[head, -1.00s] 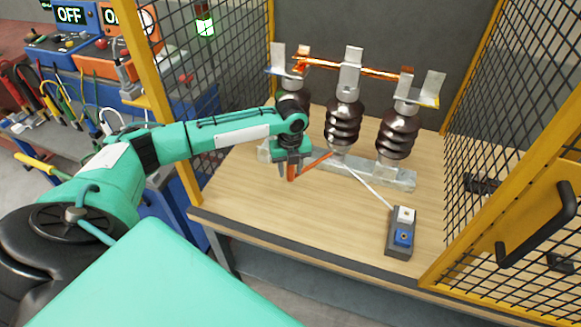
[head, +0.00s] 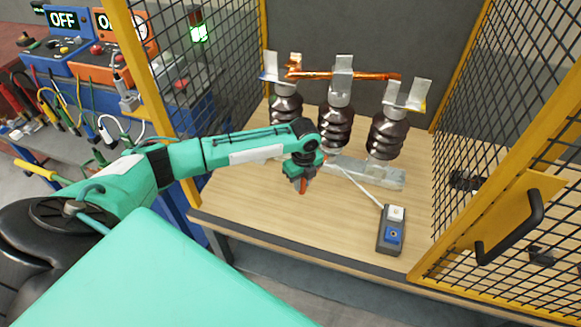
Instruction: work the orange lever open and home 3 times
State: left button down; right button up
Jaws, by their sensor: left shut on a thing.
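The orange lever (head: 303,188) shows only as a short end below my left gripper (head: 302,182); the gripper hides the rest of it. My left gripper is shut on the lever, low over the wooden bench top and in front of the insulators. The switch has three dark ribbed insulators (head: 335,128) on a grey metal base (head: 375,175). A copper bar (head: 345,75) runs across their tops, between upright metal plates; whether it touches each contact is too small to tell. My right gripper is not in view.
A small grey box with a blue socket (head: 393,235) sits on the bench (head: 255,205), with a white rod leading to it. Yellow-framed mesh walls (head: 505,120) stand on both sides. Instruments and cables crowd the left. The bench front is clear.

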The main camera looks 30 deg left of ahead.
pick_arm(q)
jog(key=w+d+n+p, duration=0.4)
jog(key=d+n, duration=0.3)
jog(key=d, duration=0.6)
jog(key=shift+w, duration=0.45)
jog(key=c, duration=1.3)
grip_release()
jog(key=shift+o, duration=0.2)
jog(key=shift+r, duration=0.15)
